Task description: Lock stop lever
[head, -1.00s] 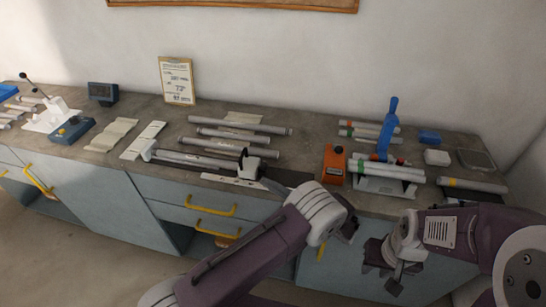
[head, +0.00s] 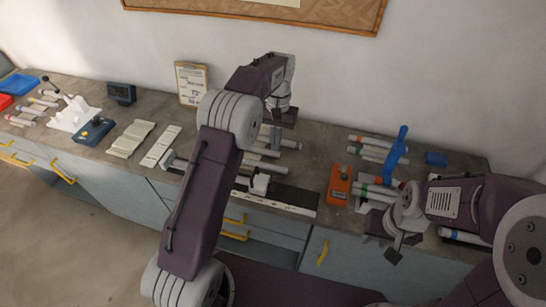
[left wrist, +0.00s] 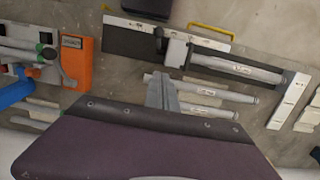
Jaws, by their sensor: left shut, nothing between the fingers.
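The jig is a long rail at the bench front; its dark bare bed (head: 292,195) lies right of the pale stop block (head: 260,184). The stop block (left wrist: 178,48) also shows in the left wrist view, with a small dark lever (left wrist: 159,36) beside it. A grey tube (left wrist: 236,68) lies along the jig against the block. My left gripper (head: 276,140) points down above the loose tubes behind the jig. Its fingers (left wrist: 163,92) are together and empty, apart from the lever. My right gripper (head: 388,250) hangs before the bench front; its finger gap is unclear.
Loose tubes (left wrist: 208,88) lie under my left gripper. An orange device (head: 340,185) and a blue-handled tool (head: 398,150) stand to the right. White strips (head: 160,146) and a blue box (head: 94,131) lie left. A clipboard (head: 190,80) leans on the wall.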

